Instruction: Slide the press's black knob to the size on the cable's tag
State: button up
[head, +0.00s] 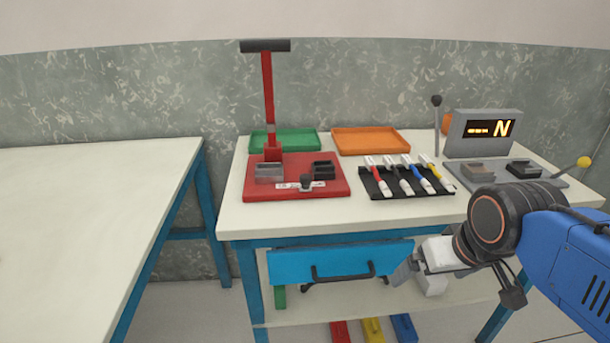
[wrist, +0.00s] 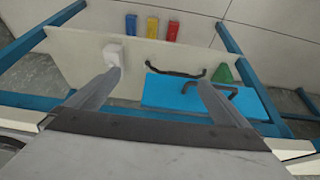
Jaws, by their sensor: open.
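The press is a red base (head: 335,190) with a tall red lever (head: 268,100) topped by a black bar. Its black knob (head: 306,181) stands on a white marked strip (head: 288,186) at the base's front, right of the strip's middle; the marks are too small to read. Several cables with white, red, blue and yellow parts lie on a black rack (head: 375,188) right of the press; no tag is legible. My gripper (head: 403,271) is low in front of the table, well away from the knob. In the wrist view my gripper (wrist: 159,79) is open and empty.
A blue drawer front (head: 290,264) with a black handle is beside my gripper, under the tabletop. Green (head: 284,134) and orange (head: 370,130) trays stand behind. A grey display unit (head: 464,146) showing "N" is at right. The left table (head: 80,210) is bare.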

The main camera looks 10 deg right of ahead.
jog(key=c, duration=0.3)
jog(key=shift+w+a+r, duration=0.1)
jog(key=shift+w+r, duration=0.1)
jog(key=shift+r, duration=0.1)
jog(key=c, duration=0.5)
jog(key=shift+m+g, duration=0.3)
jog(key=shift+g, duration=0.3)
jog(key=w+a+r, duration=0.1)
jog(key=w+r, duration=0.1)
jog(key=w+a+r, duration=0.1)
jog(key=w+r, duration=0.1)
jog(key=r, duration=0.1)
jog(key=w+a+r, duration=0.1)
jog(key=w+r, duration=0.1)
jog(key=r, duration=0.1)
jog(key=shift+r, duration=0.1)
jog(key=c, duration=0.7)
notch_tip(320, 180, up, 18)
jog(key=m+g, duration=0.2)
jog(key=g, duration=0.2)
send_over(305, 175)
notch_tip(305, 175, down, 17)
jog(key=shift+s+d+f, duration=0.1)
grip_shut()
